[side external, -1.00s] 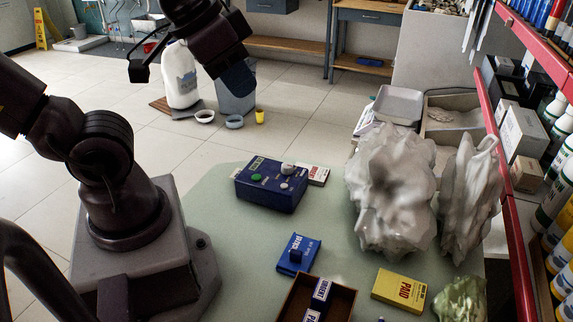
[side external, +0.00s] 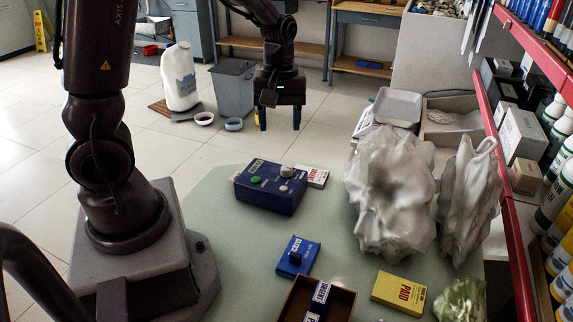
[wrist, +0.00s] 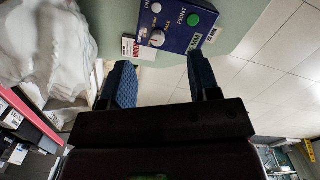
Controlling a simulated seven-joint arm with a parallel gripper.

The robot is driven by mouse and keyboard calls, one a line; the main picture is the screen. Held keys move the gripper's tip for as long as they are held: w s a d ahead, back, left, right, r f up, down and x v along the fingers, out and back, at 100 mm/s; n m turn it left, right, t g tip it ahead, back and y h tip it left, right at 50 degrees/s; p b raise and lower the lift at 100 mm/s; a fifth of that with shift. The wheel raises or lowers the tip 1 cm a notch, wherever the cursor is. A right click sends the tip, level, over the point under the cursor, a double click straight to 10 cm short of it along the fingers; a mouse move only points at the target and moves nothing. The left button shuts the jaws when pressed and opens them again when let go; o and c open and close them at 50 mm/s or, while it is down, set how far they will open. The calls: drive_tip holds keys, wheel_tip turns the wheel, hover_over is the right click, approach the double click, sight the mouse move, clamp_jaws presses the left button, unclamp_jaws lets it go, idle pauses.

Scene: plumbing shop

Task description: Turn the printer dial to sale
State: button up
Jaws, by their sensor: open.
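The printer (side external: 270,197) is a dark blue box on the pale green table. Its white dial (side external: 287,171) stands on the far right of the top; it also shows in the wrist view (wrist: 157,38). Its exact pointing and most small labels are too small to read. A green PRINT button (wrist: 193,20) and a small pale control (wrist: 156,8) are on the same face. My gripper (side external: 280,120) is open and empty, fingers down, beyond the printer's far side and apart from it. In the wrist view its fingers (wrist: 163,75) are spread below the dial.
A white URGENT box (side external: 317,176) sits against the printer's right. Crumpled white bags (side external: 390,190) stand farther right. A blue stamp box (side external: 298,255), a brown tray (side external: 340,305) and a yellow PAID box (side external: 399,291) lie nearer. A grey bin (side external: 233,88) stands on the floor behind.

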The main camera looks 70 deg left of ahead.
sight(286, 167)
drive_tip(key=w+a+f+n, duration=0.2)
drive_tip(key=w+a+n, duration=0.15)
drive_tip(key=n, duration=0.45)
drive_tip(key=shift+n+y, duration=0.3)
drive_tip(key=shift+n, duration=0.6)
drive_tip(key=f, duration=1.3)
drive_tip(key=shift+s+a+f, duration=0.1)
drive_tip(key=shift+s+a, duration=0.05)
drive_tip(key=shift+a, duration=0.25)
drive_tip(key=c, duration=0.9)
